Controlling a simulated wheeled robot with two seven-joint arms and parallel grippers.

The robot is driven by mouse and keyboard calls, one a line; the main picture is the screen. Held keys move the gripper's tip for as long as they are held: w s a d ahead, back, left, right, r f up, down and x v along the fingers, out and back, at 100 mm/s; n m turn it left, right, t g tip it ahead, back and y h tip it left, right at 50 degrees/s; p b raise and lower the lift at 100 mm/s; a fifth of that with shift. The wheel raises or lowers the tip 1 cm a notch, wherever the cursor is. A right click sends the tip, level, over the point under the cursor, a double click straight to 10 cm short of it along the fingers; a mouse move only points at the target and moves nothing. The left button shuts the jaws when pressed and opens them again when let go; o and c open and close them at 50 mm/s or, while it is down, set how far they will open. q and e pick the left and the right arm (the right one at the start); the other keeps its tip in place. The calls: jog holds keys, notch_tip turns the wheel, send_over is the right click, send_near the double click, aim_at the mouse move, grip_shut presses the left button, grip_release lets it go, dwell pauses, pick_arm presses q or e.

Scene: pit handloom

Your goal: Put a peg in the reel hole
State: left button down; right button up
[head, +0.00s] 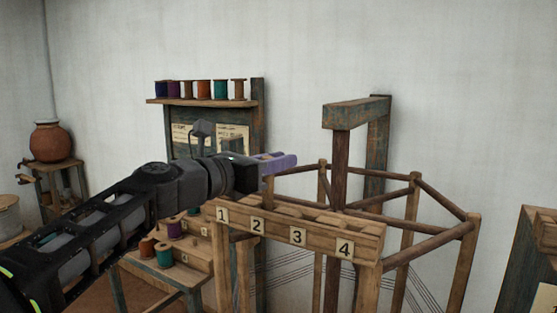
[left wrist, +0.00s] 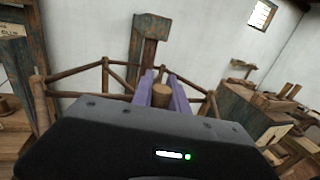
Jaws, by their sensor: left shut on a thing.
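My left gripper (head: 278,161), with purple fingers, is shut on a wooden peg (head: 269,189) just above the numbered board (head: 277,233). The peg hangs upright below the fingers, behind the board's top edge near labels 2 and 3. Its lower end is hidden, so I cannot tell whether it sits in the board. In the left wrist view the round peg top (left wrist: 160,95) shows between the fingers. The wooden reel (head: 433,243), a frame of posts and bars, stands behind and to the right. I cannot make out its hole. My right gripper is not in view.
A tall post with a crossbeam (head: 356,112) rises within the reel frame. A shelf (head: 203,101) with several thread spools hangs at the back left. More spools stand on a low stepped bench (head: 170,272). A clay pot (head: 50,141) stands far left.

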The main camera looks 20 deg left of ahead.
pick_arm(q)
jog(key=shift+f+b, duration=0.6)
jog(key=shift+f, duration=0.4)
jog(key=c, duration=1.2)
grip_release()
jog(key=shift+o, duration=0.3)
jog(key=o, duration=0.3)
